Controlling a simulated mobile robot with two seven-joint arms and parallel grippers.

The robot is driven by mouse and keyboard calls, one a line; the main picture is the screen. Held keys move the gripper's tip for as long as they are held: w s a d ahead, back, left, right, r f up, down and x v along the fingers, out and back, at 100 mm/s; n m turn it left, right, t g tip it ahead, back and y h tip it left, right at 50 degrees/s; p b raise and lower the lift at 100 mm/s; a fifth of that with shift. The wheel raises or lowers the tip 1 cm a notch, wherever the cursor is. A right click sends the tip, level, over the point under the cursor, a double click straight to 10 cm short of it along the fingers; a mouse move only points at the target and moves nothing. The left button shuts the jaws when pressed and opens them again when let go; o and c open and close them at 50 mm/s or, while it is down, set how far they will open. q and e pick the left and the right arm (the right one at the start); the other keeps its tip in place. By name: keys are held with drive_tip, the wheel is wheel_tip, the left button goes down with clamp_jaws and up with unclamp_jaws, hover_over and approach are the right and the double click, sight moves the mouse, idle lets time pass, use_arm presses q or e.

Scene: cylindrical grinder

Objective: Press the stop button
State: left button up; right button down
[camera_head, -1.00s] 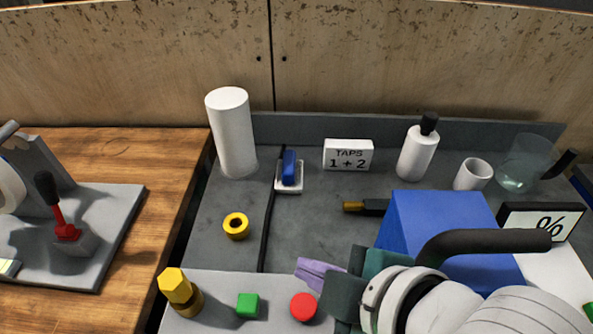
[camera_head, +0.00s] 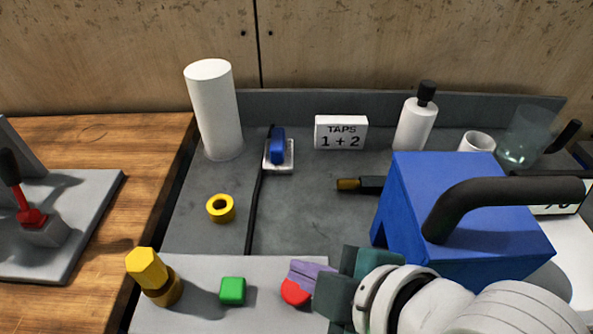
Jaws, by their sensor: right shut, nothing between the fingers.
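The red round button (camera_head: 294,292) sits on the light grey panel (camera_head: 205,318) at the bottom of the view, to the right of a green square button (camera_head: 232,290). My right gripper (camera_head: 300,272) comes in from the right. Its purple fingers are shut and empty, and they overlap the upper part of the red button in the picture. I cannot tell whether they touch it. The fingers hide part of the red button. My left gripper is not in view.
A yellow hexagonal knob (camera_head: 147,268) stands at the panel's left. A blue block with a black handle (camera_head: 470,205) stands close behind my right arm. A yellow ring (camera_head: 221,208), white cylinder (camera_head: 213,110), TAPS sign (camera_head: 341,132) and white bottle (camera_head: 415,122) stand farther back.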

sight(305, 294)
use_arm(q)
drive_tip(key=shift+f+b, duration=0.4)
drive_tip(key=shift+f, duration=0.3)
use_arm(e)
drive_tip(key=shift+f, duration=0.95)
drive_tip(key=shift+f, duration=0.1)
idle(0.5)
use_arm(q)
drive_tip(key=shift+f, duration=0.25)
use_arm(e)
drive_tip(key=shift+f, duration=0.3)
use_arm(q)
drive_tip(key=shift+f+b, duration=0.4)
drive_tip(key=shift+b, duration=0.2)
use_arm(e)
drive_tip(key=shift+f, duration=0.6)
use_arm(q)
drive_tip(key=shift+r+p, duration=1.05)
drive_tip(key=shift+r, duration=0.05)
use_arm(e)
drive_tip(key=shift+r, duration=1)
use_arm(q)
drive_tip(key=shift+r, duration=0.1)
use_arm(e)
drive_tip(key=shift+r, duration=0.15)
wheel_tip(305, 294, up, 5)
drive_tip(key=p, duration=0.5)
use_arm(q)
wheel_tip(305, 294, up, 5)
